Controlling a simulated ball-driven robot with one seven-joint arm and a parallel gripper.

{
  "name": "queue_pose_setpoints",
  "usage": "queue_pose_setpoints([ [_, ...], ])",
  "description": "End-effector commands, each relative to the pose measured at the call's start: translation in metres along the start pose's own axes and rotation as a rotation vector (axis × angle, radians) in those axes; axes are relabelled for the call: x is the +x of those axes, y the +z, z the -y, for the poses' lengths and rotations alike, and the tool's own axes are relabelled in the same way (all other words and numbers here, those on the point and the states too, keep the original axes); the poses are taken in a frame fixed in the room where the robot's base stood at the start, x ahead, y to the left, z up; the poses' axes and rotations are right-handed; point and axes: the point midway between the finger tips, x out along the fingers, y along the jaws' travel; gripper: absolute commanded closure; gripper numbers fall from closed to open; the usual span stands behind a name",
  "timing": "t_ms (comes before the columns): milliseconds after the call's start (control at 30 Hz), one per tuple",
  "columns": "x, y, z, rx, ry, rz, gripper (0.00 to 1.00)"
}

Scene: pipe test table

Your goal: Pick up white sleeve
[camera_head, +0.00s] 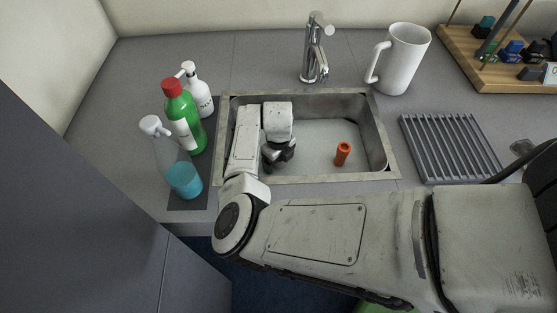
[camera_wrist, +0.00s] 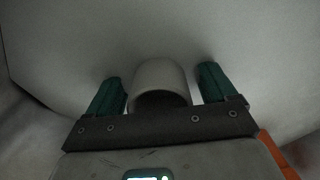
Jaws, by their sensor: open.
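The white sleeve (camera_wrist: 160,84) is a short pale cylinder standing between the two green fingers of my gripper (camera_wrist: 160,76) in the wrist view. Gaps show between the sleeve and both fingers, so the gripper is open around it and not closed on it. The sleeve's near end looks dark and open. In the head view my gripper (camera_head: 278,155) is low inside the sink, at its left part. The sleeve cannot be made out there, as my arm and gripper cover that spot.
An orange cylinder (camera_head: 342,153) stands in the sink (camera_head: 382,150) right of my gripper. Bottles, including a green one (camera_head: 188,125), stand left of the sink. A faucet (camera_head: 314,55) and white mug (camera_head: 402,60) are behind. A drying rack (camera_head: 450,148) lies right.

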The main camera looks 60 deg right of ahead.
Motion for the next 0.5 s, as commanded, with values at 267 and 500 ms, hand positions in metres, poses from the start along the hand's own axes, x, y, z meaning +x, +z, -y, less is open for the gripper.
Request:
queue_pose_setpoints([
  [267, -0.0003, 0.0001, -0.0001, 0.0, 0.0, 0.0, 0.35],
  [500, -0.0005, 0.0002, -0.0002, 0.0, 0.0, 0.0, 0.58],
])
